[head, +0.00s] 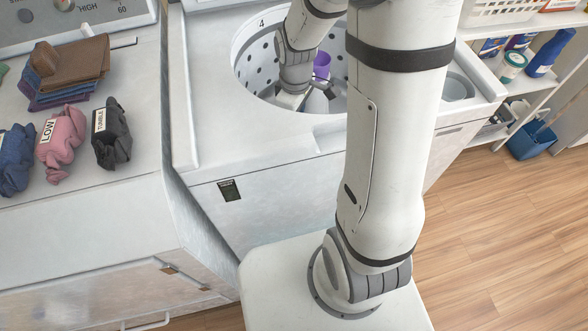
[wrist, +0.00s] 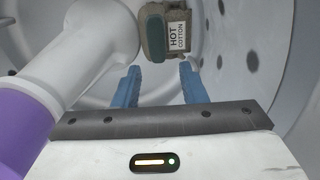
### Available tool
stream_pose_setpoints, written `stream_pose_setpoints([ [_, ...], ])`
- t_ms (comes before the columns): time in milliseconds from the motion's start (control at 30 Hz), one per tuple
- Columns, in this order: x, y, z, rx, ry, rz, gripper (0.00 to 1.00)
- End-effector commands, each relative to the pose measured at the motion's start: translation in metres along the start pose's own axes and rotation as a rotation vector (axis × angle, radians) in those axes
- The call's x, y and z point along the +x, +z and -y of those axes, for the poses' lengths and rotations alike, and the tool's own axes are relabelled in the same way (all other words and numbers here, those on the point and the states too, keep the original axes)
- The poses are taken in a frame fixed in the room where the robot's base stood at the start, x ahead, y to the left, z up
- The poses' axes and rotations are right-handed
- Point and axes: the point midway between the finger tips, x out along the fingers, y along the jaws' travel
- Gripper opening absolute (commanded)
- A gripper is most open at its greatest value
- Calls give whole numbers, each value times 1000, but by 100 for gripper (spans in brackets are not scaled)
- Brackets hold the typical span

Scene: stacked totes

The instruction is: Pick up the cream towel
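A rolled beige-khaki cloth bundle (wrist: 177,35) with a dark green end and a white "HOT COTTON" label lies in the washer drum in the wrist view. It looks darker than cream in this light; no other cloth shows in the drum. My gripper (wrist: 160,70) is open, its two blue fingers apart and pointing at the bundle, with nothing between the tips. The bundle is just beyond the fingertips; I cannot tell if they touch. In the head view my gripper is down inside the drum, its fingers mostly hidden, and the bundle does not show.
The white agitator (wrist: 95,45) with its purple cap (head: 321,66) stands close left of my fingers. The perforated drum wall (wrist: 235,60) curves on the right. Left of the washer, labelled cloth bundles (head: 61,143) and folded cloths (head: 68,75) sit on another machine. Shelves stand right.

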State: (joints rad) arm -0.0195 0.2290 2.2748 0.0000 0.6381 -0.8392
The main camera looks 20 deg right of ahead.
Motion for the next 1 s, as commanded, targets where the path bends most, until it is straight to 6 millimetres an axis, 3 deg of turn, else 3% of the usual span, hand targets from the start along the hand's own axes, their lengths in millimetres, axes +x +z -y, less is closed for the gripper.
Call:
stream_pose_setpoints([
  [33,22,0,0,0,0,0,38],
  [100,32,0,0,0,0,0,38],
  [667,78,0,-2,2,-1,1,38],
  [1000,122,-2,-6,2,-1,1,38],
])
